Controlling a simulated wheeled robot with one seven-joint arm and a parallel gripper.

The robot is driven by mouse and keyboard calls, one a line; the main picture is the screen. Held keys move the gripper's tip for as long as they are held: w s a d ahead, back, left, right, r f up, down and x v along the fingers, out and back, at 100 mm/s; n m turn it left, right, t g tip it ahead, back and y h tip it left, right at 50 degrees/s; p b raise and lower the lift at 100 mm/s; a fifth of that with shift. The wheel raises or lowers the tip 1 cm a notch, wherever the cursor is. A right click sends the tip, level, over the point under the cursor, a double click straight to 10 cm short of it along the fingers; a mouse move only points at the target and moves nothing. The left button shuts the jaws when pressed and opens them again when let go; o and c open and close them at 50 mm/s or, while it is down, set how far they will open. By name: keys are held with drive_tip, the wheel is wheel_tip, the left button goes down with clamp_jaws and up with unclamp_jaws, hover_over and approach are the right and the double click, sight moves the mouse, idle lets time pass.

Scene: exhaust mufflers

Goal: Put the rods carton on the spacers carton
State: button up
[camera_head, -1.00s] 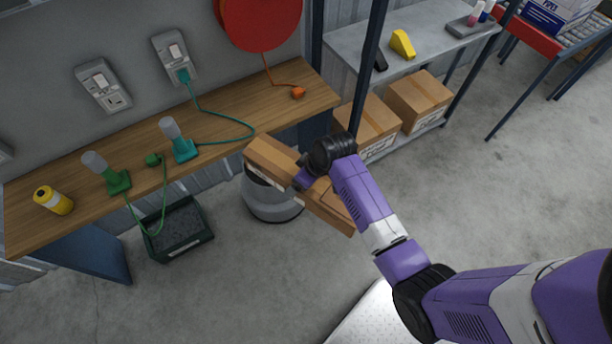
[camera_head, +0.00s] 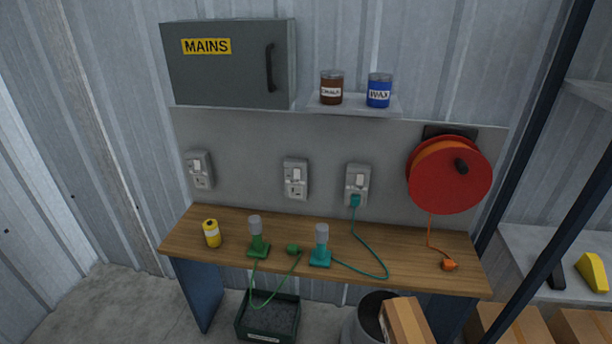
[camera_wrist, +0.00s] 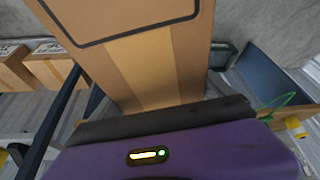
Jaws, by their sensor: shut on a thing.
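A long brown carton with a paler tape stripe shows in the wrist view (camera_wrist: 150,65), close in front of the camera. I take it to be the rods carton, though no name on it can be read. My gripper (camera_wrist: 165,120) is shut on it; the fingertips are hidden. Its end also shows at the bottom of the head view (camera_head: 404,322), where my gripper is out of sight. Two brown cartons (camera_head: 512,325) (camera_head: 585,326) are cut off at the lower right of the head view. I cannot tell whether either is the spacers carton.
A dark crate (camera_head: 268,320) and a grey bin (camera_head: 358,328) are below. A dark rack post (camera_head: 540,255) rises at right.

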drive_tip(key=s+a+b, duration=0.2)
drive_tip(key=a+b, duration=0.4)
drive_tip(key=a, duration=0.5)
drive_tip(key=shift+a+b, duration=0.15)
drive_tip(key=shift+b, duration=0.2)
drive_tip(key=shift+s, duration=0.1)
